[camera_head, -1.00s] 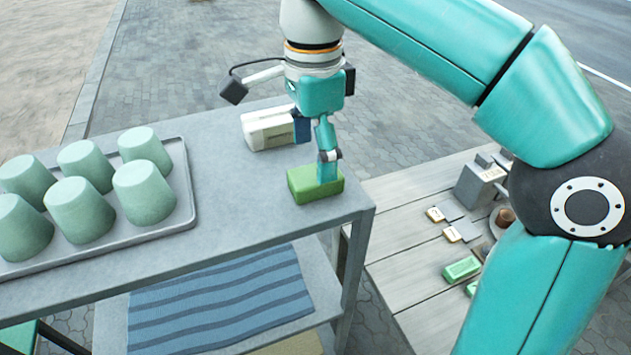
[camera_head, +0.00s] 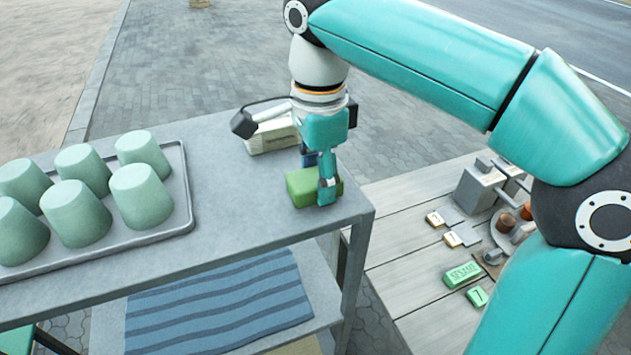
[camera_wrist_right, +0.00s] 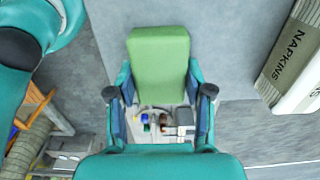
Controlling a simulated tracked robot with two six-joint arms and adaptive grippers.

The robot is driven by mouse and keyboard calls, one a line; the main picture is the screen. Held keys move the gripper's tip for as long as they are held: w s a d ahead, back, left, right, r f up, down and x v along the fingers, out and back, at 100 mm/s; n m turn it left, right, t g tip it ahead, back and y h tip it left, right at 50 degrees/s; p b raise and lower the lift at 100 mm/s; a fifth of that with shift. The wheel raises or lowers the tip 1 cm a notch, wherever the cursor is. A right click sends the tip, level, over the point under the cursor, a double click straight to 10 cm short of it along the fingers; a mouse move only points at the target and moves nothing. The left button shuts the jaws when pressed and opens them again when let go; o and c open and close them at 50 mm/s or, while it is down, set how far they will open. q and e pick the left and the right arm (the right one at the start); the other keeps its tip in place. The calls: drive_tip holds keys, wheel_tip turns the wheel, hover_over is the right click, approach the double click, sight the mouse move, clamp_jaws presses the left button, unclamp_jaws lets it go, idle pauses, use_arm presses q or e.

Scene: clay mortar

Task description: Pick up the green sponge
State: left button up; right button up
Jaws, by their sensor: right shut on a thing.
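The green sponge (camera_head: 303,189) is a plain green block at the right end of the grey cart top in the head view. In the right wrist view the sponge (camera_wrist_right: 159,62) is between the two fingers. My right gripper (camera_head: 322,184) is shut on it, one finger on each side. In the right wrist view the gripper (camera_wrist_right: 160,88) has pads against the sponge's sides. I cannot tell whether the sponge touches the cart top or is just above it. My left gripper is not in view.
A napkin box (camera_head: 272,136) stands behind the sponge; it also shows in the right wrist view (camera_wrist_right: 300,62). A grey tray (camera_head: 186,205) of upturned green cups lies on the left. A wooden table (camera_head: 400,240) with small items is at the lower right.

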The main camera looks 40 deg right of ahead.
drive_tip(key=shift+r, duration=0.15)
wheel_tip(320, 180, up, 10)
drive_tip(key=p, duration=0.2)
drive_tip(key=shift+p, duration=0.3)
drive_tip(key=shift+o, duration=1.3)
drive_tip(key=c, duration=0.3)
drive_tip(key=shift+c, duration=0.2)
drive_tip(key=shift+f, duration=0.2)
